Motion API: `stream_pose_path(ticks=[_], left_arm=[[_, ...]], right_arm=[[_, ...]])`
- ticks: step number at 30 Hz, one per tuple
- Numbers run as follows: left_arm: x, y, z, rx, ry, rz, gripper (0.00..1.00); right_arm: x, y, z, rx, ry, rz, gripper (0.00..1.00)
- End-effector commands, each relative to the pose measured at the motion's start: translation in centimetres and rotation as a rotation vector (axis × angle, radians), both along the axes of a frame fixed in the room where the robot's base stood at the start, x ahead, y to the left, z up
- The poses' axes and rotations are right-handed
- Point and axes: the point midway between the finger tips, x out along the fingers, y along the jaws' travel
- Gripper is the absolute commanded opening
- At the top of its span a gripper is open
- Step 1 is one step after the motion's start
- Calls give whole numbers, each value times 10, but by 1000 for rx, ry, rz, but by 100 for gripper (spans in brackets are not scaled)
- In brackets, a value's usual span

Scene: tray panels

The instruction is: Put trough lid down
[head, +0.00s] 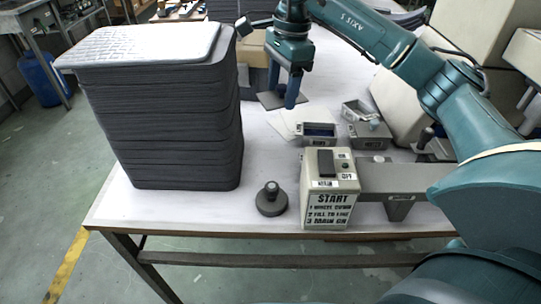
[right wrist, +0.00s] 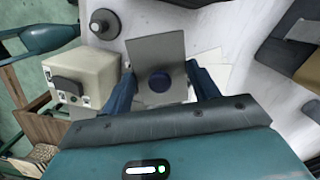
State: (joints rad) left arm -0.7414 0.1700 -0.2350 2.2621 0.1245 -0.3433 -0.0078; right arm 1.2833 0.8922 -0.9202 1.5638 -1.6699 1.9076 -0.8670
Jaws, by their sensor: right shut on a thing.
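The trough lid (right wrist: 158,48) appears as a flat grey plate with a dark blue round spot in the right wrist view. It also shows in the head view (head: 270,99), partly behind the fingers. My right gripper (head: 290,100) is shut on it, with one blue finger on each side in the wrist view (right wrist: 162,90). I cannot tell whether the plate touches the table. A small grey open trough (head: 318,140) with a blue inside stands to the right of the gripper and nearer. My left gripper is not in view.
A tall stack of dark panels (head: 165,120) with a pale top panel (head: 145,43) stands left. A START box (head: 329,190) and a round grey knobbed weight (head: 271,200) are near the front edge. More grey containers (head: 368,134) stand right. Table (head: 262,150) is clear between.

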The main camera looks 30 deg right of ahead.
Motion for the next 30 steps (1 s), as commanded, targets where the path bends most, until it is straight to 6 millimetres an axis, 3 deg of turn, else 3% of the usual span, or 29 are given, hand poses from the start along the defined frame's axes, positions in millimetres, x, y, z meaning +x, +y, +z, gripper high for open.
stream_pose_path(ticks=[6, 12, 20, 30], left_arm=[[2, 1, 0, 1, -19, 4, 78], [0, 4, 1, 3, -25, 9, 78], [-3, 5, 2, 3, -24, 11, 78], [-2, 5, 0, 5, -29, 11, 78]], right_arm=[[-2, 0, -61, -1, 9, 0, 38], [-1, 0, -106, -1, 5, -1, 38], [0, 0, -127, 0, 3, -1, 38], [0, 0, -168, -2, 2, -1, 38]])
